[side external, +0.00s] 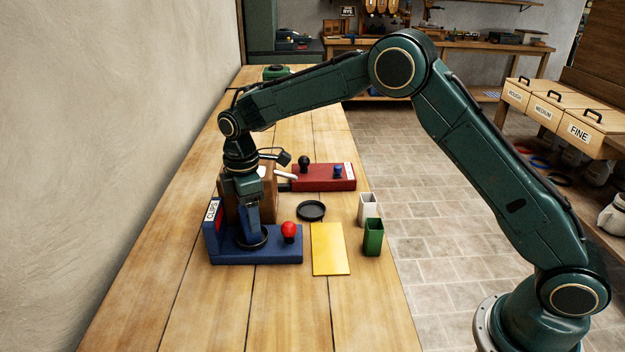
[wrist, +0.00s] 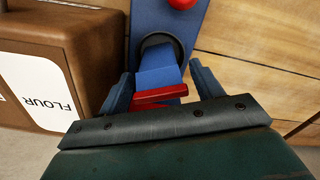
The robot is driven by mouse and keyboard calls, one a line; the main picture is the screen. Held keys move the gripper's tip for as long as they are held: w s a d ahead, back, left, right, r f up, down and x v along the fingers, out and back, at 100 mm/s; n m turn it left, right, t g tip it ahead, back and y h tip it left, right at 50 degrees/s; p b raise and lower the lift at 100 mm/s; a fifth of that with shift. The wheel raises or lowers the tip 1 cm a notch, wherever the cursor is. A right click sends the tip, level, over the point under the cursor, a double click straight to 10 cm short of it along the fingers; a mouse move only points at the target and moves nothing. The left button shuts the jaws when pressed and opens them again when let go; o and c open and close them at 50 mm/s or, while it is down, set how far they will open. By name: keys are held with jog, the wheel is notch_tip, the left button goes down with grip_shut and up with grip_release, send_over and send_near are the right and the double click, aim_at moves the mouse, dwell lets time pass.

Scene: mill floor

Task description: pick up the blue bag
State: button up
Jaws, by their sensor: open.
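The blue bag (wrist: 155,70) appears in the wrist view as a tapered blue shape standing in a black ring. A red bar (wrist: 160,95) crosses close to its near end; I cannot tell whether it is fixed to the bag. The ring sits on a blue base (side external: 280,257) with an upright back plate labelled "CLIPS". My gripper (wrist: 163,88) is open, with one finger at each side of the blue shape and gaps visible. In the side view my gripper (side external: 249,222) points down over the ring and largely hides the bag.
A red ball-topped knob (side external: 289,230) stands on the base just right of my gripper. A brown flour box (wrist: 62,50) is close beside it.

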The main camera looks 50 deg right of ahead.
jog(key=shift+f, duration=1.25)
jog(key=c, duration=1.2)
jog(key=shift+r, duration=0.2)
notch_tip(320, 180, up, 20)
jog(key=shift+f, duration=0.15)
